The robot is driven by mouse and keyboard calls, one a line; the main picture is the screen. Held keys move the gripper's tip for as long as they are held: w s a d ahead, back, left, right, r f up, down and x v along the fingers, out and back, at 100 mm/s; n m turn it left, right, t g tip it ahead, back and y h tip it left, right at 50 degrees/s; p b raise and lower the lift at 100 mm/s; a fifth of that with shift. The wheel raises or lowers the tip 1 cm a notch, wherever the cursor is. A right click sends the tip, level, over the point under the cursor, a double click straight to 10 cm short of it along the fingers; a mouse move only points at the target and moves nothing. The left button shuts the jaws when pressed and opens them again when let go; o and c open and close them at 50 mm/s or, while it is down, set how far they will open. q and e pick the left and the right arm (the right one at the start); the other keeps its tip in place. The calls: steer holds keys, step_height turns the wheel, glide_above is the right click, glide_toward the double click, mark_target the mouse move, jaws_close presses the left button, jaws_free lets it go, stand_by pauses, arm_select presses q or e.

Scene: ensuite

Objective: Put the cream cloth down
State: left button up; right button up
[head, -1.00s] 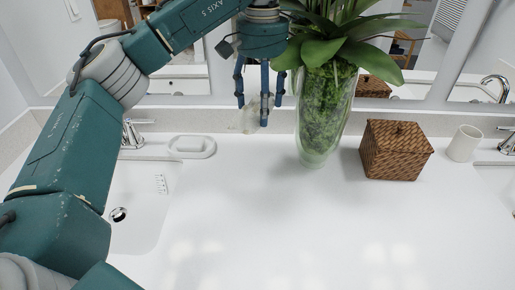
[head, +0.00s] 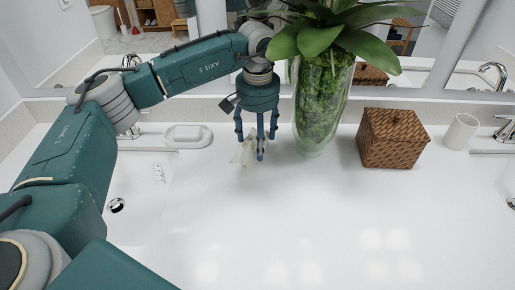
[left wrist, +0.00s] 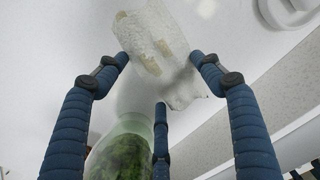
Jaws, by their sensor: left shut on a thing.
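The cream cloth (head: 242,151) hangs at the fingertips of my left gripper (head: 257,145), low over the white counter, left of the glass vase. In the left wrist view the crumpled cloth (left wrist: 160,42) lies between and beyond the three blue fingers of the left gripper (left wrist: 160,72). The gripper is shut on the cloth. Part of the cloth is hidden behind the fingers in the head view. I cannot tell whether its lower edge touches the counter (head: 270,215). My right gripper is not in view.
The glass vase (head: 318,110) with green filling and broad leaves stands close to the right of the gripper. A wicker box (head: 391,138) and a white cup (head: 460,131) are further right. A soap dish (head: 187,136) and a sink (head: 135,195) are left. The front-middle counter is clear.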

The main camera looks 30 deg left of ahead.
arm_select(q)
step_height(320, 180, down, 4)
steer(key=shift+f+p, duration=0.1)
steer(key=shift+p, duration=0.2)
steer(key=shift+f, duration=0.15)
steer(key=o, duration=1)
